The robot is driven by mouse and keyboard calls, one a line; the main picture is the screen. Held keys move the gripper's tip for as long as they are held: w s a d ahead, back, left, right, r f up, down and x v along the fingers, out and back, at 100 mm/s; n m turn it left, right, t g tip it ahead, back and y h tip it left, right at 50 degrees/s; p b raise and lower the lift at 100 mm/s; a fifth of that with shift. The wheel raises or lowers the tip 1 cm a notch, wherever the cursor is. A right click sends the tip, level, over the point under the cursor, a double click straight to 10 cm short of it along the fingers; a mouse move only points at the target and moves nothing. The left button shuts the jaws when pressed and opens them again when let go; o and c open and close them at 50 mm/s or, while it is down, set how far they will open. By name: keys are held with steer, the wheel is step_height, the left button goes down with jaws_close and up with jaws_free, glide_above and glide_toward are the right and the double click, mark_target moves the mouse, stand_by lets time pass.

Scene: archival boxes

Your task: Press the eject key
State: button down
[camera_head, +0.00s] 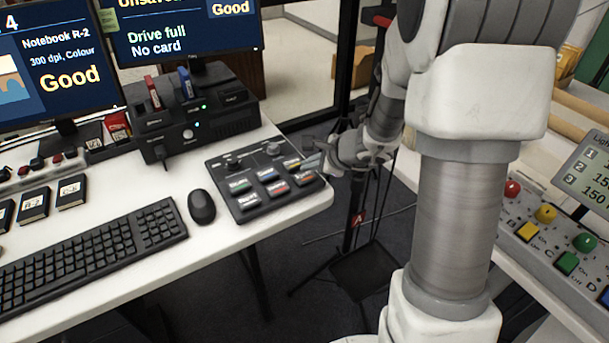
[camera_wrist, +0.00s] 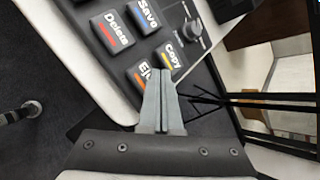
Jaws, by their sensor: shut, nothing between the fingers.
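The eject key (camera_wrist: 139,73) has a dark body, a white "Eject" label and an orange stripe in the wrist view. My shut, empty gripper (camera_wrist: 162,72) covers the right part of it. In the head view the eject key (camera_head: 304,178) is at the near right corner of the black key panel (camera_head: 228,170). My gripper (camera_head: 314,163) is at the panel's right edge, its tips beside and seemingly just above the eject key. I cannot tell whether they touch it.
The copy key (camera_wrist: 172,55), save key (camera_wrist: 143,18) and delete key (camera_wrist: 112,31) lie close by. A mouse (camera_head: 202,206) and keyboard (camera_head: 92,252) are left of the panel. A card reader (camera_head: 190,115) stands behind.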

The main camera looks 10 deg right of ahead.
mark_target(309, 178)
steer(key=shift+f, duration=0.2)
steer(key=shift+f+b, duration=0.3)
steer(key=shift+b, duration=0.35)
steer(key=shift+f+b, duration=0.5)
steer(key=shift+b, duration=0.1)
stand_by(0.6)
steer(key=shift+r, duration=0.1)
steer(key=shift+r+p, duration=0.65)
steer(key=shift+r, duration=0.2)
step_height(309, 178, up, 5)
steer(key=p, duration=0.4)
steer(key=shift+r, duration=0.1)
stand_by(0.7)
